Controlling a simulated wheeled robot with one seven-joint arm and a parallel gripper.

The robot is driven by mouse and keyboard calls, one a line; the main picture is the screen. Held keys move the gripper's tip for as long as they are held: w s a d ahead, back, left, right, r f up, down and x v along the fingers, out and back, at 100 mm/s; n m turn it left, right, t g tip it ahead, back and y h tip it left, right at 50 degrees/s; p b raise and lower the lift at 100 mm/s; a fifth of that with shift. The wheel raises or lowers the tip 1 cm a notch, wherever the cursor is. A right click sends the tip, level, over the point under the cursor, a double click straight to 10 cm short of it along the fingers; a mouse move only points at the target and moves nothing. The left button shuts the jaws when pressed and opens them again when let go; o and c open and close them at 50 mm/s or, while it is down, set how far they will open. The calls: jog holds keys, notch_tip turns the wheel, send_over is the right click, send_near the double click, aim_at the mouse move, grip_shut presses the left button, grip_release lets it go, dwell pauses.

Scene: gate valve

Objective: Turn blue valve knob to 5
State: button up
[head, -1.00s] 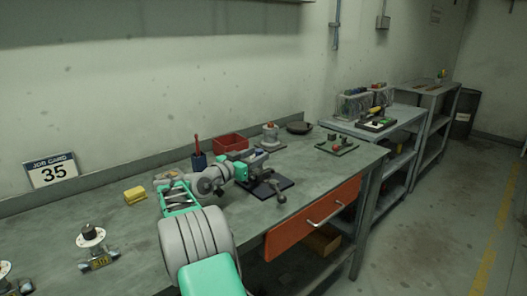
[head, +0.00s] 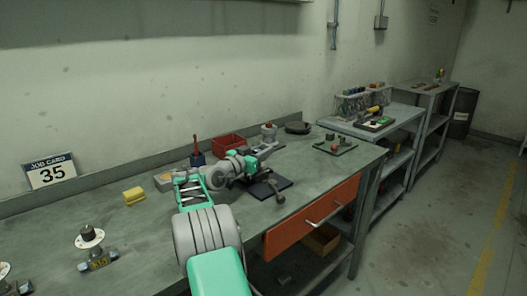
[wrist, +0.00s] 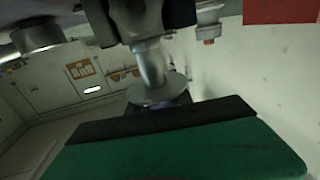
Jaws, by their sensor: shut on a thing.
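My gripper (head: 262,152) is over the bench at the vise, which has a dark base plate (head: 268,187). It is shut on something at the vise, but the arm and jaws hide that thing. No blue knob shows clearly in the head view. The wrist view shows a metal stem with a round flange (wrist: 157,92) close up, below a dark block (wrist: 150,20). A wide green surface (wrist: 185,150) with a black edge fills the bottom there. I cannot tell a number or pointer in either view.
A valve with a white dial (head: 90,238) stands at the bench's left, near a yellow block (head: 134,196).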

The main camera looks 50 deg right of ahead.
grip_shut()
jog(key=shift+f+n+t+b, duration=0.1)
jog(key=shift+n+t+b, duration=0.35)
jog(key=shift+t, duration=0.25)
jog(key=shift+w+n+t+b, duration=0.15)
jog(key=shift+n+t+b, duration=0.6)
jog(key=shift+t+b, duration=0.4)
jog(key=n+t+y+b, duration=0.1)
jog(key=n+t, duration=0.1)
jog(key=t, duration=0.1)
jog(key=w+n+t+y+b, duration=0.1)
jog(key=n+t, duration=0.1)
jog(key=t, duration=0.1)
jog(key=shift+a, duration=0.15)
jog(key=shift+w+a+n+t+y+b, duration=0.15)
jog(key=shift+w+n+t+y+b, duration=0.15)
jog(key=shift+n+t+y, duration=0.5)
jog(key=shift+w+a+n+t+y+b, duration=0.15)
jog(key=shift+n+t+y+b, duration=0.15)
jog(key=shift+n+t+y, duration=0.5)
jog(key=shift+t, duration=0.35)
jog(key=o, duration=0.8)
grip_release()
